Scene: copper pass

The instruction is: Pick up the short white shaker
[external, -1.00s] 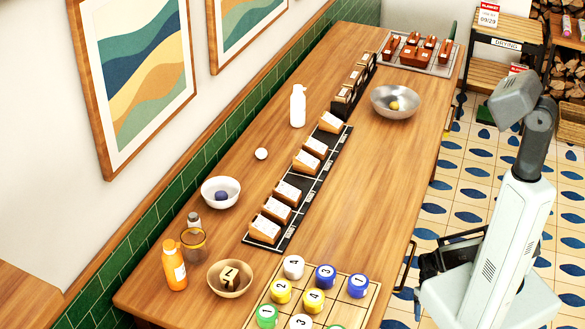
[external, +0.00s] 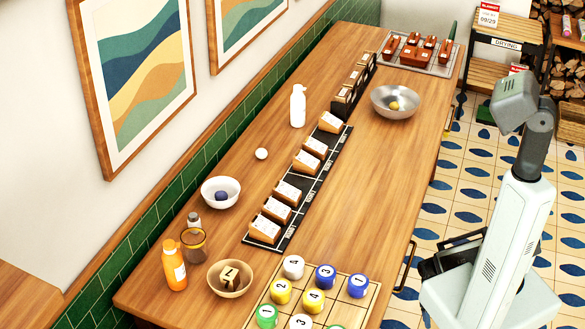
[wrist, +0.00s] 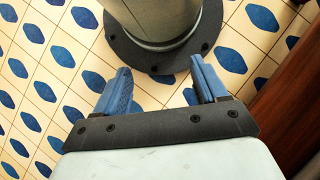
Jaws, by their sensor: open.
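A small pale shaker with a grey cap (external: 194,220) stands near the table's left edge, partly hidden behind a brown-rimmed glass jar (external: 193,246). It looks like the short white shaker, though its body is mostly covered. A taller white bottle (external: 298,106) stands upright further back. My gripper (wrist: 162,88) is open and empty in the wrist view, its blue fingers apart over the tiled floor. In the external view it is low beside my base, off the table's right side and far from the shaker. The wrist view shows none of the table's objects.
An orange bottle (external: 174,266), a wooden bowl (external: 230,279) and a white bowl (external: 221,193) surround the shaker. A board with numbered pieces (external: 368,300) is at the front.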

